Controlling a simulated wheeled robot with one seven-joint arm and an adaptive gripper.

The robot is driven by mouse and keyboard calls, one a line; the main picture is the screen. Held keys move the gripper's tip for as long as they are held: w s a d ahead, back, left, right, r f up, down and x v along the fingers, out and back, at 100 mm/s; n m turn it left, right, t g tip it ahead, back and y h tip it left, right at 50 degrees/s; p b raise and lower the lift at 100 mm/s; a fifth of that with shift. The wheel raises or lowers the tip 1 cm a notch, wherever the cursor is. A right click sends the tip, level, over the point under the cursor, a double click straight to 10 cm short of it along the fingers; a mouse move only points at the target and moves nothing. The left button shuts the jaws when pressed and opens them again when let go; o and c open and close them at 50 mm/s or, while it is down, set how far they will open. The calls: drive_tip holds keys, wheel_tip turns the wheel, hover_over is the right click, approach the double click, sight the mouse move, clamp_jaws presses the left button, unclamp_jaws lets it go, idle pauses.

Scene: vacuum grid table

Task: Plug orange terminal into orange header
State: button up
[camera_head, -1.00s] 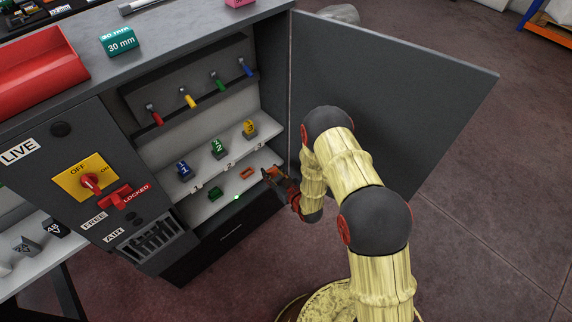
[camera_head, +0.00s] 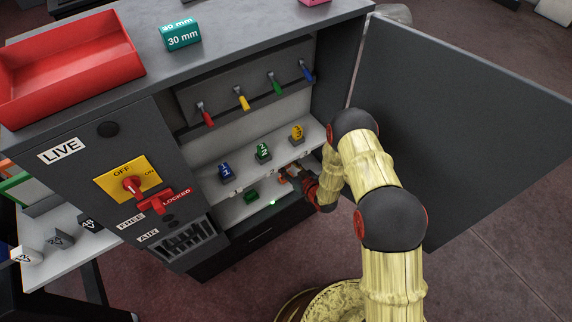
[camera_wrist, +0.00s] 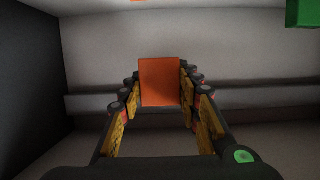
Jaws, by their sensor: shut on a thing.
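My gripper (camera_wrist: 160,82) is shut on the orange terminal (camera_wrist: 160,83), a flat-faced orange block between the two finger pads. In the head view my gripper (camera_head: 298,176) reaches into the lower shelf of the open cabinet from the right, and a bit of orange shows at its tip. The orange header (camera_head: 283,180) is a small orange piece on that shelf, just left of the gripper and partly hidden. In the wrist view only a sliver of orange (camera_wrist: 151,1) shows at the top edge, apart from the held terminal.
A green header (camera_head: 251,196) sits left on the lower shelf; a green block (camera_wrist: 305,13) shows top right in the wrist view. Numbered blue, green and yellow blocks stand on the shelf above. The open cabinet door (camera_head: 465,130) is right of my arm.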

drive_tip(key=shift+f+b, duration=2.4)
drive_tip(key=shift+f, duration=0.55)
drive_tip(key=shift+b, duration=0.35)
drive_tip(key=shift+f+b, duration=0.35)
drive_tip(key=shift+f, duration=0.5)
drive_tip(key=shift+r, duration=0.15)
drive_tip(key=shift+r, duration=0.4)
drive_tip(key=shift+f, duration=0.45)
idle(2.1)
drive_tip(key=shift+r, duration=0.45)
